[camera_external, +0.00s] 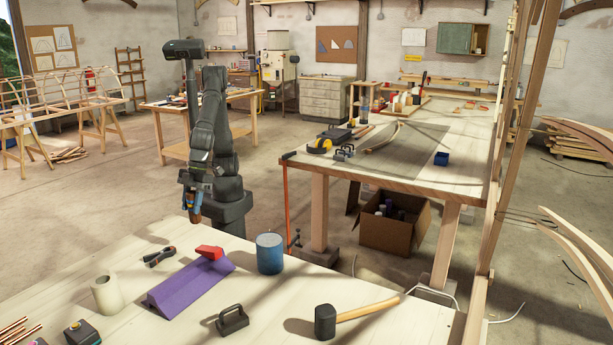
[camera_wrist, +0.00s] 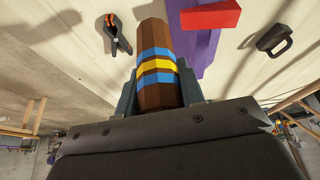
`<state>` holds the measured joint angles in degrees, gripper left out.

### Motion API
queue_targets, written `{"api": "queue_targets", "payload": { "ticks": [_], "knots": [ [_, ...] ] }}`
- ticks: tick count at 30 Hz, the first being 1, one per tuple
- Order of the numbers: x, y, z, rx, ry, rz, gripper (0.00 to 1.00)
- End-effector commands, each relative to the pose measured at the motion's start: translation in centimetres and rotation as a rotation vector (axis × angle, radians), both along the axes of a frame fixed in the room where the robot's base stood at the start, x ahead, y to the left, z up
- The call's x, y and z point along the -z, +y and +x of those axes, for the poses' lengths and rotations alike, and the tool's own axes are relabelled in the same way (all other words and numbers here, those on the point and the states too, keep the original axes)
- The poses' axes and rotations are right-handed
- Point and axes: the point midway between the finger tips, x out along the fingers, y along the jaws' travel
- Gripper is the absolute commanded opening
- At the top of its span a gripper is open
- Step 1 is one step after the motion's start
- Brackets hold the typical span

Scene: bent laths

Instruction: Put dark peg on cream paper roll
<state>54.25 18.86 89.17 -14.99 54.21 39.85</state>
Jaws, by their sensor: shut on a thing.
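The dark peg is brown with blue and yellow bands and shows large in the wrist view (camera_wrist: 155,38). My gripper (camera_wrist: 160,88) is shut on it, with a finger on each side. In the external view, my gripper (camera_external: 195,190) holds the peg (camera_external: 195,213) pointing down near the far edge of the pale table. The cream paper roll (camera_external: 107,294) stands upright at the table's left, well apart from the peg. The roll does not show in the wrist view.
A purple block (camera_external: 188,286) with a red block (camera_external: 210,252) at its far end lies between my gripper and the roll's side of the table. Clamp-like pliers (camera_external: 160,256), a blue cylinder (camera_external: 269,254), a dark handle (camera_external: 232,319) and a mallet (camera_external: 326,321) lie around.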

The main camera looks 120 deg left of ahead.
Motion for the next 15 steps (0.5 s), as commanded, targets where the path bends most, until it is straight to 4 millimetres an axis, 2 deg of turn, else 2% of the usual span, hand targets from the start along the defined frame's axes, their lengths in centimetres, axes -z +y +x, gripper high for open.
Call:
{"api": "queue_targets", "payload": {
  "ticks": [1, 3, 8, 15],
  "knots": [
    [-0.6, -2.2, -0.1, 0.005, 0.001, 0.001, 0.11],
    [-1.5, -5.0, -0.3, 0.002, 0.002, 0.004, 0.11],
    [-3.3, -11.0, -1.5, -0.011, 0.004, 0.009, 0.11],
    [-5.5, -19.4, -4.9, -0.043, 0.0, 0.014, 0.11]
  ]
}}
